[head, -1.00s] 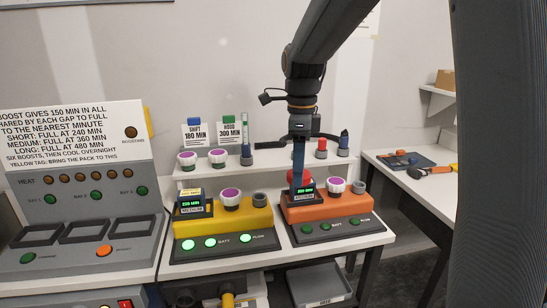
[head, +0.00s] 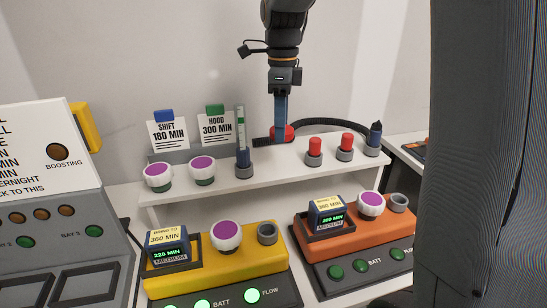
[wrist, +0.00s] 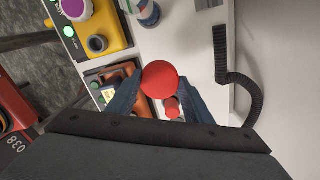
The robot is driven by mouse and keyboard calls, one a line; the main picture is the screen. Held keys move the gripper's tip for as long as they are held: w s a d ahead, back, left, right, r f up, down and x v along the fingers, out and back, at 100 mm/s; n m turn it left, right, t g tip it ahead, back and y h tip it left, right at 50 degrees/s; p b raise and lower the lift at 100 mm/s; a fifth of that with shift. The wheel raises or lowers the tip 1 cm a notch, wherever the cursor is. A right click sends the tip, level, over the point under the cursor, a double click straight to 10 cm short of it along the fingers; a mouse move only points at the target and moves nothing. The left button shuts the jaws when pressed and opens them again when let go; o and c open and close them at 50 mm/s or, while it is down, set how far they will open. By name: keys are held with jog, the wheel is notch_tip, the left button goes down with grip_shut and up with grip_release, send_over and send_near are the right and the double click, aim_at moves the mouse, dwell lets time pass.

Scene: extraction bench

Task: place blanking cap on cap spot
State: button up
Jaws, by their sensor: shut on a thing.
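The blanking cap is a round red piece (wrist: 160,79) between the fingertips of my gripper (wrist: 160,88) in the wrist view. My gripper is shut on it. In the head view the red cap (head: 289,132) shows partly behind the fingers of my gripper (head: 281,132), at the back of the white shelf (head: 205,196). I cannot tell whether the cap touches the shelf. I cannot make out a marked cap spot; the area under the cap is hidden.
On the shelf, a tube in a holder (head: 242,150) stands left of my gripper; red-topped pieces (head: 315,148) and a dark pointed piece (head: 374,137) stand right. A black hose (head: 335,122) runs behind. Yellow (head: 200,276) and orange (head: 345,240) units sit below.

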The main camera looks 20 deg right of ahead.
aim_at(280, 169)
jog(key=shift+w+f, duration=0.2)
jog(key=shift+f, duration=0.15)
notch_tip(280, 169, down, 9)
jog(key=p, duration=0.2)
jog(key=shift+f+p, duration=0.15)
jog(key=shift+p, duration=0.2)
jog(key=shift+f, duration=0.1)
jog(key=o, duration=1.1)
jog(key=shift+o, duration=0.2)
notch_tip(280, 169, up, 12)
jog(key=b, duration=0.2)
jog(key=shift+b, duration=0.3)
